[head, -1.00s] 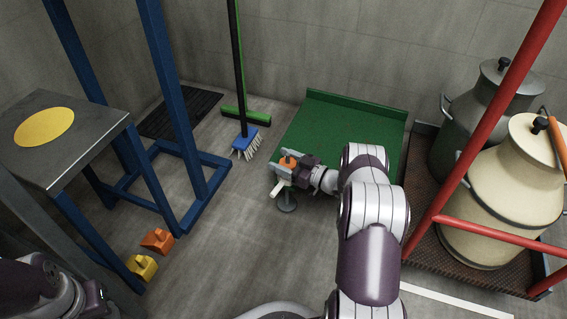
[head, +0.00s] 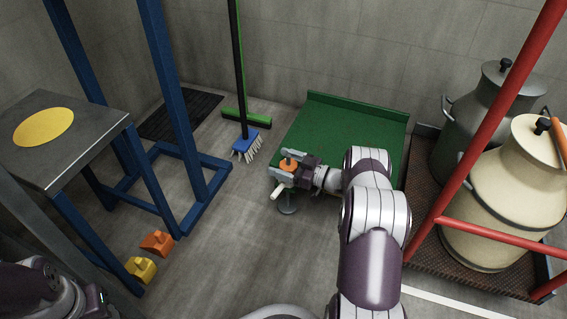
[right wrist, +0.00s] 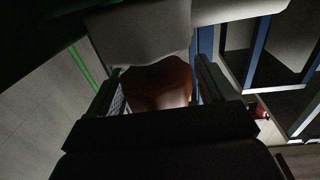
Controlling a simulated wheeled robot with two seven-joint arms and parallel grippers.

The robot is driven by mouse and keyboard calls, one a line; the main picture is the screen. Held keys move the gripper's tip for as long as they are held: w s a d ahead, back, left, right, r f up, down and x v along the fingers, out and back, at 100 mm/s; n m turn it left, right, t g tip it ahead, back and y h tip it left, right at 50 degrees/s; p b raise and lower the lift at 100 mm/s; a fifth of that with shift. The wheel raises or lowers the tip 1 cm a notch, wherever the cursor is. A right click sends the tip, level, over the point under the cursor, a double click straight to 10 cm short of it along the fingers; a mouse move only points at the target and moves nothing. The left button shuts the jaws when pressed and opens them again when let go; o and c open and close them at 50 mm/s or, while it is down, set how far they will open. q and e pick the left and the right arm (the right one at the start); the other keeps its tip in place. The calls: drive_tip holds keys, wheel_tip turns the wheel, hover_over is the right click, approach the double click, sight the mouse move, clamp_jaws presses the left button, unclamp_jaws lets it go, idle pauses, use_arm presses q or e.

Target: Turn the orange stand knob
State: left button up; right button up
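The orange stand knob (head: 288,165) is at the top of a small stand with a round grey foot (head: 287,210) on the floor. A pale lever-like piece (head: 277,192) sticks out below it. My right gripper (head: 284,164) is at the knob, with its fingers on either side of it. In the right wrist view the knob (right wrist: 160,85) lies between the two dark fingers, close to both. Whether they press on it is not clear. A pale grey block (right wrist: 140,35) hides its far side. My left arm (head: 55,290) shows at the lower left; its fingers are out of frame.
A green ramp or mat (head: 345,135) lies behind the stand. A blue-headed brush (head: 245,145) leans left of it. A blue-legged table (head: 85,150), orange and yellow blocks (head: 157,242) are at left. Milk cans (head: 505,200) and red rails (head: 480,140) stand at right.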

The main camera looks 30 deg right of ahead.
drive_tip(key=p+v, duration=0.6)
drive_tip(key=v, duration=0.6)
drive_tip(key=shift+s+d+p, duration=0.2)
drive_tip(key=shift+s+p, duration=0.05)
drive_tip(key=shift+p, duration=0.05)
